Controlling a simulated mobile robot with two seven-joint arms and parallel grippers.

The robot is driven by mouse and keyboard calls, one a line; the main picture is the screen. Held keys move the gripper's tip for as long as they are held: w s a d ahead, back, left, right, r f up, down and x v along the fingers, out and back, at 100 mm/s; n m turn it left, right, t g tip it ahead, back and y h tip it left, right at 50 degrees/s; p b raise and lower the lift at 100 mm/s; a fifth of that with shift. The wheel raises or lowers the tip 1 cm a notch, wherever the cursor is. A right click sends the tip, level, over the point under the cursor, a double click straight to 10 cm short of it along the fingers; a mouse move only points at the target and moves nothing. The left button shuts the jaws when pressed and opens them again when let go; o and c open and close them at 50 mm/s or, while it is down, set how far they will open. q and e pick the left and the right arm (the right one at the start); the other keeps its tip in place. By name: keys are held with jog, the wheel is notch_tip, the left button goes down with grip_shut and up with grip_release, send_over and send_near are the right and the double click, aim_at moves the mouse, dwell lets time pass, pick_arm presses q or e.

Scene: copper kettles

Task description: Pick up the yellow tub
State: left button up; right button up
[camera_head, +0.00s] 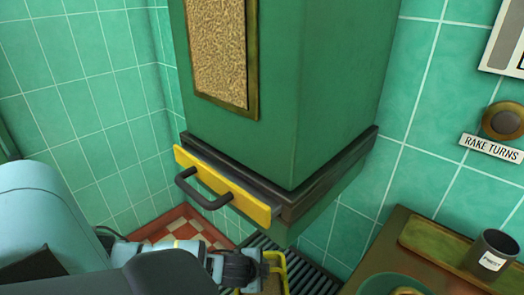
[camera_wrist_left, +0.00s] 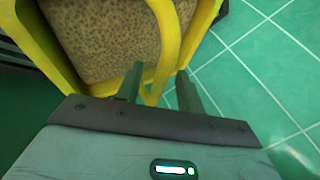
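The yellow tub (camera_wrist_left: 202,22) holds speckled brown material and fills the upper part of the left wrist view. In the head view the tub (camera_head: 282,258) is at the bottom edge, partly cut off and partly hidden by my gripper. My left gripper (camera_wrist_left: 160,70) is at the tub, its two fingers apart with a yellow strip of the tub, rim or handle, between them. Small gaps seem to show beside the strip, and I cannot tell whether either finger touches it. In the head view the left gripper (camera_head: 262,268) overlaps the tub's left side. My right gripper is not in view.
A green column (camera_head: 285,90) with a yellow bar (camera_head: 225,188) and black handle (camera_head: 203,192) overhangs the tub. A dark slatted grate (camera_head: 310,272) lies beside the tub. A brown counter (camera_head: 400,235) at right carries a dark mug (camera_head: 492,252) and green dish (camera_head: 395,285). Tiled walls stand behind.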

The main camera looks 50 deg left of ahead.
pick_arm(q)
jog(key=shift+x, duration=0.85)
grip_shut()
jog(key=shift+s, duration=0.1)
dwell(0.6)
jog(key=shift+r, duration=0.1)
